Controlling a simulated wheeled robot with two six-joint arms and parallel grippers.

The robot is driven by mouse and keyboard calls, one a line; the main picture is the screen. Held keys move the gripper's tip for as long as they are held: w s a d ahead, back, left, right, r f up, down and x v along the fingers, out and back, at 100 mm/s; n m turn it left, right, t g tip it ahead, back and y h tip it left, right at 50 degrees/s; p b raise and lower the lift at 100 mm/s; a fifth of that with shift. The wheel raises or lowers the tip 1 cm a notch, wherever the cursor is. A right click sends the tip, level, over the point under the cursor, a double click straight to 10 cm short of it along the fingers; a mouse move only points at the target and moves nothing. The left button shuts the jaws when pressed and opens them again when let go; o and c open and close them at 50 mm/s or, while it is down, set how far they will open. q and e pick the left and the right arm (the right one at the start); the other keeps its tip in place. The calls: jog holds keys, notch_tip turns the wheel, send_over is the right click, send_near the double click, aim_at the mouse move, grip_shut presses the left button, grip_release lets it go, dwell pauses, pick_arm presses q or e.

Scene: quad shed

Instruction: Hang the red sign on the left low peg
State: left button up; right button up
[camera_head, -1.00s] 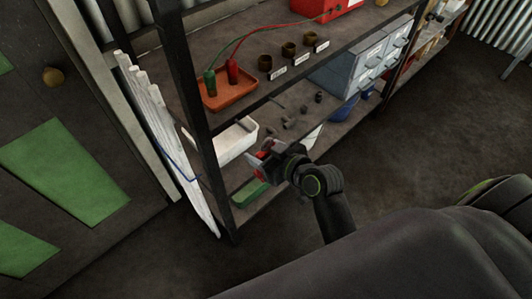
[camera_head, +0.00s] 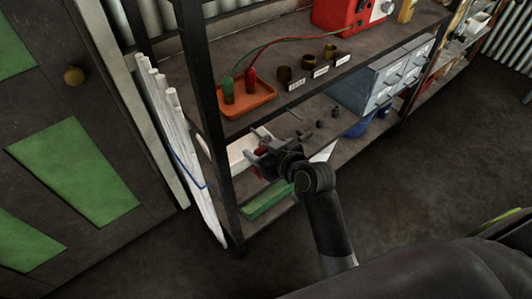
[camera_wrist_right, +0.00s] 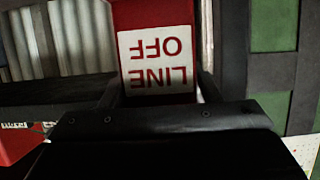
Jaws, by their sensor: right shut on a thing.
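The red sign is in my right gripper (camera_head: 262,142), which is shut on it in front of the metal shelf. In the right wrist view the red sign (camera_wrist_right: 157,18) fills the upper middle between the fingers (camera_wrist_right: 157,88). Its white panel reads LINE OFF, upside down in that picture. I cannot make out the left low peg in any view. My left gripper is not in view.
The shelf's dark front post (camera_head: 209,110) stands just left of my gripper. An orange tray (camera_head: 262,100), a grey drawer unit (camera_head: 372,90) and a white bin (camera_head: 237,152) are on the shelves. White pipes (camera_head: 178,140) lean at the left. The floor at right is clear.

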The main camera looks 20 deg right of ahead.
jog(key=shift+x, duration=1.15)
jog(key=shift+a, duration=0.1)
jog(key=o, duration=1.1)
jog(key=shift+f, duration=0.1)
jog(key=shift+s, duration=0.15)
jog(key=v, duration=1.7)
jog(key=shift+r, duration=0.35)
